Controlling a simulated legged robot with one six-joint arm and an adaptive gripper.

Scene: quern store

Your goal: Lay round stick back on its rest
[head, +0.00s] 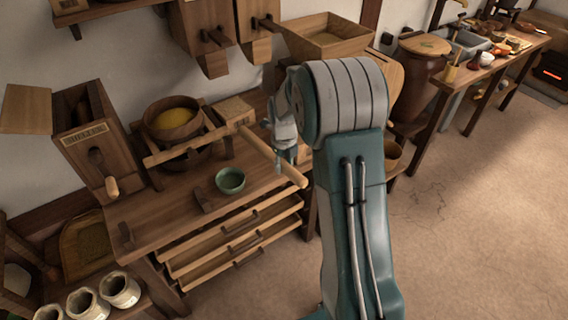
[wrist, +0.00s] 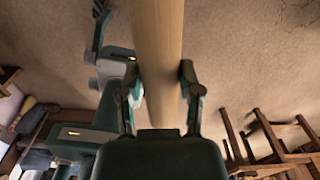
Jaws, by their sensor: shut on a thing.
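The round stick (head: 262,149) is a pale wooden rod, held in the air over the right end of the workbench and slanting down to the lower right. My gripper (head: 285,155) is around it, partly hidden behind my arm. In the wrist view the stick (wrist: 159,45) runs between the two fingers of my gripper (wrist: 161,88), which are shut on it.
The workbench (head: 165,212) holds a wooden bowl with yellow grain (head: 172,118), a small green bowl (head: 230,181) and a box mill (head: 88,140). Hoppers (head: 207,35) hang above. Floor to the right is open.

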